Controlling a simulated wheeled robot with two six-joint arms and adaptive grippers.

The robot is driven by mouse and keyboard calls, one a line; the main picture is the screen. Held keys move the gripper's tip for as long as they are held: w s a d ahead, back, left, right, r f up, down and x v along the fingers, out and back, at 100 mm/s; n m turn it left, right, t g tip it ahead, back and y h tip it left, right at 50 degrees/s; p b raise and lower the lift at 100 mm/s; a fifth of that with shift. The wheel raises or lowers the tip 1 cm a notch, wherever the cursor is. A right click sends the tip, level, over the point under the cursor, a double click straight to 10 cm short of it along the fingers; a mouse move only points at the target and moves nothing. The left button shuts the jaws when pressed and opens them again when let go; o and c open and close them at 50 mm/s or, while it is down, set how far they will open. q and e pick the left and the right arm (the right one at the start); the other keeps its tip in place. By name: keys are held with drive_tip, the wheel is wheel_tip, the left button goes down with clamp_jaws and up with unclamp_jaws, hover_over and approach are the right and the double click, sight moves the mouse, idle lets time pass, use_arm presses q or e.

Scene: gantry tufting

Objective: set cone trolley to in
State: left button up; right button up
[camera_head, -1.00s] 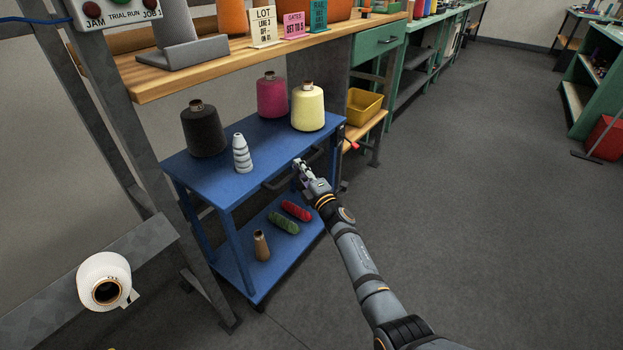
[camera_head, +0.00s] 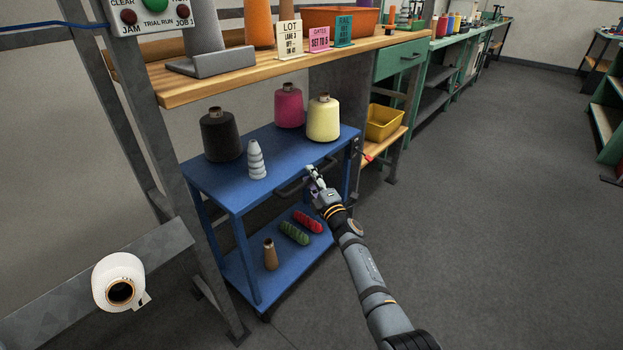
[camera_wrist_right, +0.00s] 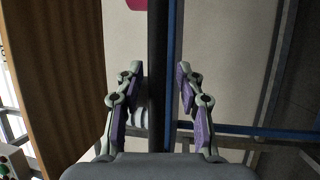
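The cone trolley (camera_head: 235,190) is a blue two-shelf cart standing partly under the front edge of the wooden bench. Its top carries a black cone (camera_head: 220,137), a magenta cone (camera_head: 289,105), a pale yellow cone (camera_head: 323,119) and a small grey-white striped cone (camera_head: 256,160). A dark handle bar (camera_head: 292,187) runs along its front. My right gripper (camera_head: 313,174) is at this handle. In the right wrist view the dark bar (camera_wrist_right: 158,60) runs between the two separated fingers (camera_wrist_right: 158,85), with gaps visible beside it. My left gripper is not in view.
The wooden bench (camera_head: 230,82) with sign cards is above and behind the trolley. A grey metal frame post (camera_head: 185,190) stands close on its left. A yellow bin (camera_head: 384,122) sits on a low shelf to the right. Open grey floor (camera_head: 480,200) lies to the right.

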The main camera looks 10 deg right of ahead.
drive_tip(key=shift+d, duration=0.1)
drive_tip(key=shift+s+f, duration=0.1)
drive_tip(key=shift+s, duration=0.2)
drive_tip(key=v, duration=1.1)
drive_tip(key=shift+s, duration=0.25)
